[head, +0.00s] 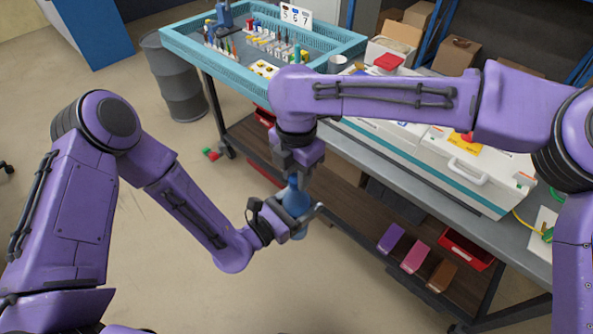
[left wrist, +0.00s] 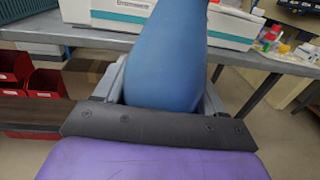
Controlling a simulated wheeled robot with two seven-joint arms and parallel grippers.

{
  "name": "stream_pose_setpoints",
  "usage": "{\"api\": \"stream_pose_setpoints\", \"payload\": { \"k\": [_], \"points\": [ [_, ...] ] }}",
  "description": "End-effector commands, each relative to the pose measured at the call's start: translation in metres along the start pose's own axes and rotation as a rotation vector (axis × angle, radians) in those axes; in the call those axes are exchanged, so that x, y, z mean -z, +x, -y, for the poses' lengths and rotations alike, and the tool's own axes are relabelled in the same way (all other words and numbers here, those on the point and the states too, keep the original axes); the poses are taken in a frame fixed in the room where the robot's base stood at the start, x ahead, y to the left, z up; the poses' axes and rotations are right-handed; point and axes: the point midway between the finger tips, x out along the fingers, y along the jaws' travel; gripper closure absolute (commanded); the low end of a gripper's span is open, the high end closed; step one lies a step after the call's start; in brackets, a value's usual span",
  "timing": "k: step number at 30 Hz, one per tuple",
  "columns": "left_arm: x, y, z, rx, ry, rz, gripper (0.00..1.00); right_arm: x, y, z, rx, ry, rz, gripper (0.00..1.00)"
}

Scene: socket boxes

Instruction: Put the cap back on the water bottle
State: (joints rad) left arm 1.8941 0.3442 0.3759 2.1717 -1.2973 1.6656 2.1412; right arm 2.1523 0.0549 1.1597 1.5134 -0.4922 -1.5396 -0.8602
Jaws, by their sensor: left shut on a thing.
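A blue water bottle (head: 296,200) is held in the air in front of the workbench. My left gripper (head: 300,218) is shut around the bottle's body. In the left wrist view the bottle (left wrist: 167,60) fills the space between the fingers, and its top is out of that view. My right gripper (head: 295,180) is directly above, at the bottle's upper end, with its fingers pointing down. The bottle's top and the cap are hidden by the right gripper or too small to make out, so I cannot tell whether the right gripper holds the cap.
A grey workbench (head: 500,232) carries white socket boxes (head: 470,168) and a light-blue tray (head: 190,50) of tools. Red, purple and brown bins sit on its lower shelf. A grey drum (head: 180,85) stands at the back left. Small red and green pieces (head: 210,154) lie on the floor.

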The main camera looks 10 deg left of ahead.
Motion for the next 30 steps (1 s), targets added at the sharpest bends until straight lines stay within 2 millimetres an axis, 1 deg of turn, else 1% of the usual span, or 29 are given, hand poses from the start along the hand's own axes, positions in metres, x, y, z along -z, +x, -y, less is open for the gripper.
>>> {"api": "stream_pose_setpoints", "payload": {
  "k": [3, 5, 10, 14, 15, 17, 18, 26, 28, 30],
  "points": [
    [-0.001, 0.0, 0.0, 0.001, 0.001, 0.001, 1.0, 0.0, 0.0, 0.0, -0.001, 0.001, 0.0, 1.0],
    [-0.001, 0.0, 0.001, 0.002, 0.001, 0.001, 1.0, 0.001, -0.001, 0.0, 0.0, 0.039, 0.002, 1.0],
    [-0.001, 0.0, 0.001, 0.002, 0.001, 0.001, 1.0, 0.0, -0.001, 0.0, -0.001, 0.441, 0.009, 1.0],
    [-0.001, 0.0, 0.001, 0.002, 0.001, 0.001, 1.0, 0.001, 0.0, 0.0, 0.001, 0.443, -0.002, 1.0],
    [-0.001, 0.0, 0.001, 0.002, 0.002, 0.001, 1.0, 0.001, 0.0, 0.0, 0.001, 0.442, -0.002, 0.65],
    [-0.001, 0.0, 0.001, 0.002, 0.002, 0.001, 1.0, 0.001, 0.0, 0.0, 0.001, 0.441, -0.002, 0.45],
    [-0.001, 0.0, 0.001, 0.002, 0.001, 0.001, 1.0, 0.001, 0.0, 0.0, 0.001, 0.44, -0.002, 0.42],
    [-0.001, 0.0, 0.0, 0.001, 0.001, 0.001, 1.0, 0.001, -0.001, 0.0, 0.001, 0.438, -0.001, 0.42],
    [-0.001, 0.0, 0.0, 0.001, 0.001, 0.001, 1.0, 0.001, -0.008, 0.0, -0.001, 0.439, 0.001, 0.42],
    [-0.001, 0.0, 0.0, 0.001, 0.001, 0.001, 1.0, 0.0, -0.019, 0.0, -0.002, 0.438, 0.002, 0.42]
  ]
}}
